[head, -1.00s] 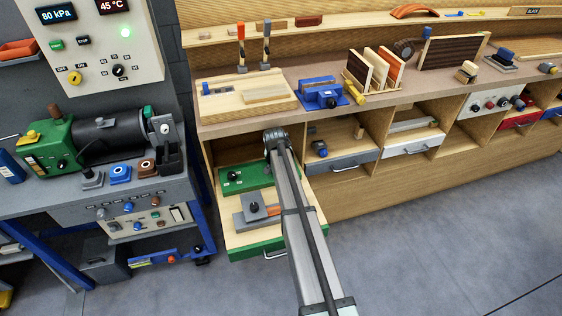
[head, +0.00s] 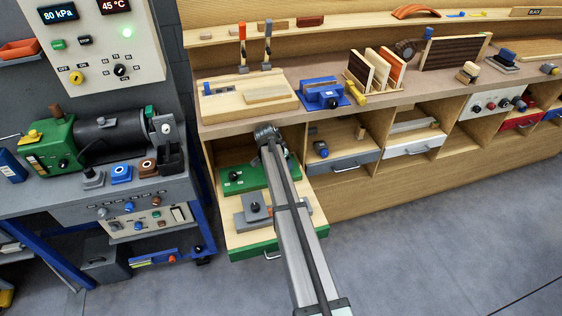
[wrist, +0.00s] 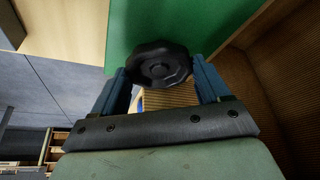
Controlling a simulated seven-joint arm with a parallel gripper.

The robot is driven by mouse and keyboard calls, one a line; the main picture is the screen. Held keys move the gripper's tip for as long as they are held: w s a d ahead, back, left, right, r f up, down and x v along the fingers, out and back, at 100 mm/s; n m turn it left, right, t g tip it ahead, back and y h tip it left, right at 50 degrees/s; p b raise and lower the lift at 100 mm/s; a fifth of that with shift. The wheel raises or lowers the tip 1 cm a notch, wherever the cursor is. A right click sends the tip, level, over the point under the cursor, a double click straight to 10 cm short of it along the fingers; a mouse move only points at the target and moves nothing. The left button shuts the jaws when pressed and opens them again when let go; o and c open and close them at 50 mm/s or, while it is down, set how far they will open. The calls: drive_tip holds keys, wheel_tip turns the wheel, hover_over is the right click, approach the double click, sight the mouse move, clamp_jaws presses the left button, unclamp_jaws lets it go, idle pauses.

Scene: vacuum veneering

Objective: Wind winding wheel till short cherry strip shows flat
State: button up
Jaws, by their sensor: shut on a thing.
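In the wrist view, a black, lobed wheel (wrist: 158,64) stands on a green surface (wrist: 190,22). I take it for the winding wheel. The blue fingers of my gripper (wrist: 160,76) are shut on it from both sides. In the head view, a green unit (head: 240,179) with a small black knob and white marks lies in the open drawer, partly behind my arm. My fingers and the held wheel are hidden there. A grey block (head: 252,215) with a dark knob lies in front of the unit. No cherry strip shows clearly now.
The drawer's green front (head: 255,250) sticks out below the bench. Wooden compartment walls stand close to its right. Left is a grey table (head: 75,192) with a green and black machine (head: 100,137). A blue clamp-like tool (head: 322,94) stands on the bench. The floor in front is clear.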

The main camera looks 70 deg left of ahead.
drive_tip(key=o, duration=1)
drive_tip(key=shift+o, duration=0.2)
drive_tip(key=v, duration=0.5)
drive_tip(key=shift+d, duration=0.1)
drive_tip(key=s+d, duration=0.6)
drive_tip(key=s, duration=0.4)
drive_tip(key=shift+d, duration=0.2)
